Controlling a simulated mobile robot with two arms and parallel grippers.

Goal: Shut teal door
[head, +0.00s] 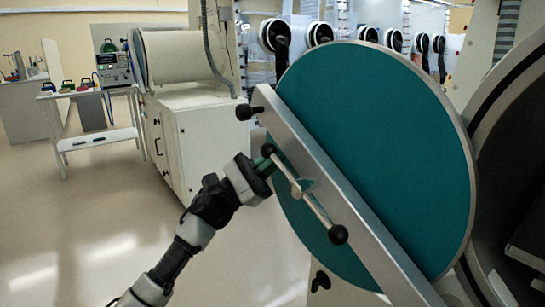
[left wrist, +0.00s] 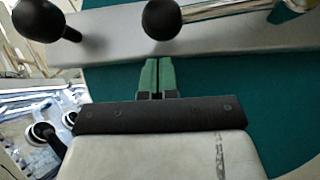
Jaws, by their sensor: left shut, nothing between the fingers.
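The teal door (head: 375,145) is a large round disc with a metal rim. It stands open, swung out to the left of the dark round opening (head: 520,170). A grey metal bar (head: 325,180) crosses the door diagonally and carries a handle with black knobs (head: 338,234). My left gripper (head: 270,163) is at the door's left side, by the handle's upper knob. In the left wrist view its green fingers (left wrist: 157,75) are together and empty, just below a black knob (left wrist: 162,18), in front of the teal face. Contact cannot be told. My right gripper is not in view.
A white cabinet (head: 195,140) with a cylindrical chamber stands behind on the left. A white cart (head: 92,115) with coloured items is farther left. Glovebox ports (head: 320,34) line the back. The floor (head: 90,230) at left front is clear.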

